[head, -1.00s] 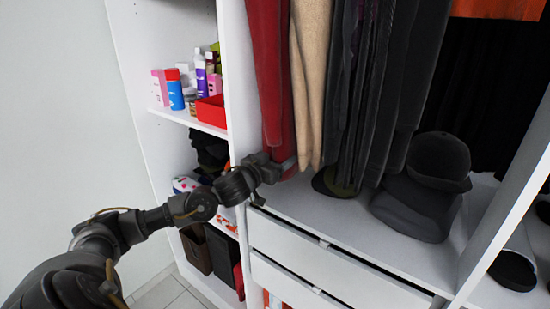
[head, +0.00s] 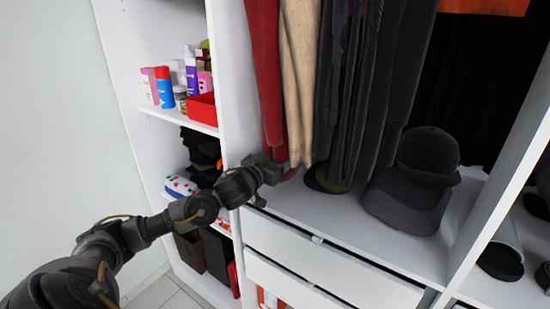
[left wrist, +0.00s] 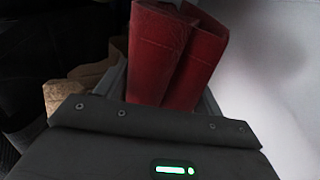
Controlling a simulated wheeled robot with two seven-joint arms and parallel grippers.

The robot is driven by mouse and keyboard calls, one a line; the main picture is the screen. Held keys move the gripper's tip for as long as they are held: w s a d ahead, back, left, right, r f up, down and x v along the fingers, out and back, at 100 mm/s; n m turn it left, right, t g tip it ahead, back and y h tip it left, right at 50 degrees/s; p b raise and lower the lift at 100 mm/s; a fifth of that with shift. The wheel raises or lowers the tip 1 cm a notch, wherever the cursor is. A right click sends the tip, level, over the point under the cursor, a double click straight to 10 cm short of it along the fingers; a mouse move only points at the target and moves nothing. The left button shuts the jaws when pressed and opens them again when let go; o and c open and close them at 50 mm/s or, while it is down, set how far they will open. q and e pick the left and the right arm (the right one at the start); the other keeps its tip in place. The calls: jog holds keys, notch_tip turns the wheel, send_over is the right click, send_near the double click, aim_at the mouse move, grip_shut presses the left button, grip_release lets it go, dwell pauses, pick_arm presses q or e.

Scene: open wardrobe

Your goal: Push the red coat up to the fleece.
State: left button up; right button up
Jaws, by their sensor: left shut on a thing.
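The long dark red coat (head: 265,75) hangs at the left end of the wardrobe's hanging space. The beige, fuzzy garment, apparently the fleece (head: 301,80), hangs just right of it, and in the head view their edges meet. My left gripper (head: 283,172) is at the coat's lower end and is shut on it. In the left wrist view the coat's red folds (left wrist: 172,55) stand between the two fingers, and the beige fleece (left wrist: 85,85) shows just outside the left finger. My right gripper is not in view.
Dark garments (head: 360,85) hang right of the fleece. A dark cap (head: 425,155) and a dark-green-brimmed hat (head: 325,178) sit on the shelf below. A white divider (head: 228,95) stands close left of the coat, with shelves of bottles and a red box (head: 202,108) beyond.

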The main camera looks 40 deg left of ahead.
pick_arm(q)
jog(key=shift+d+f, duration=0.1)
jog(key=shift+d, duration=0.15)
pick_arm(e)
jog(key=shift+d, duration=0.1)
pick_arm(q)
jog(key=o, duration=1.8)
